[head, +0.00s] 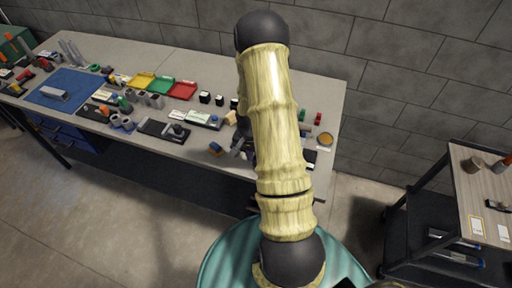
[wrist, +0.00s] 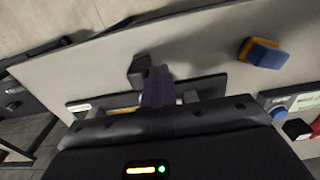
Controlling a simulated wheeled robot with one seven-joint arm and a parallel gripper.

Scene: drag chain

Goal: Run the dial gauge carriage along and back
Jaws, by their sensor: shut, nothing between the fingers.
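My gripper (wrist: 158,74) is shut and empty in the wrist view, its fingers together over a long dark base (wrist: 208,87) on the bench. A dark block (wrist: 139,70) stands close at the left of the fingertips; it may be the dial gauge carriage, but I see no dial face. I cannot tell whether the fingers touch the block. The middle of the base is hidden by my fingers and gripper body. In the head view my arm covers most of this spot.
The bench (head: 215,60) holds red (head: 183,90), yellow and green trays and a blue mat (head: 64,90). A blue and orange block (wrist: 264,53) lies right of my fingers in the wrist view. A cart (head: 470,185) stands at the right.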

